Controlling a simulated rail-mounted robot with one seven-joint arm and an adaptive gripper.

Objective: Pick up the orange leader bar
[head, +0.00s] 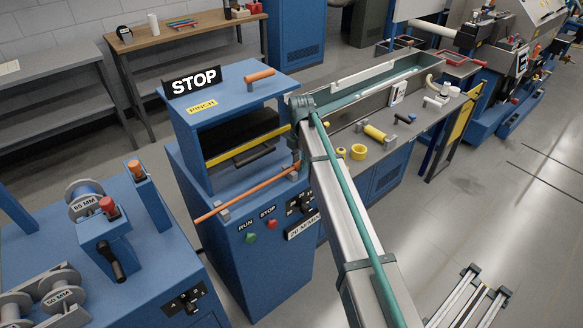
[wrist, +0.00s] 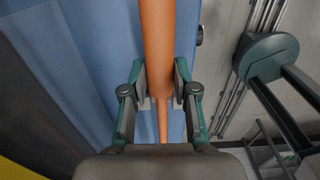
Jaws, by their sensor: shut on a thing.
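The orange leader bar (head: 248,199) is a long thin rod in the head view. It lies slanted across the front of the blue cabinet, by small grey blocks (head: 224,214). In the wrist view the orange bar (wrist: 158,40) runs top to bottom, thicker above and thinner below. My gripper (wrist: 160,82) has its two grey pads on either side of the bar and is shut on it. In the head view the gripper is not clearly seen; the bar's right end is near the grey and teal beam.
The blue cabinet (head: 245,260) carries a STOP sign (head: 193,82), a shorter orange handle (head: 259,75) on top and a dark opening. A blue reel machine (head: 150,250) stands at left. A bench (head: 345,140) with yellow parts stands behind. Open floor lies at right.

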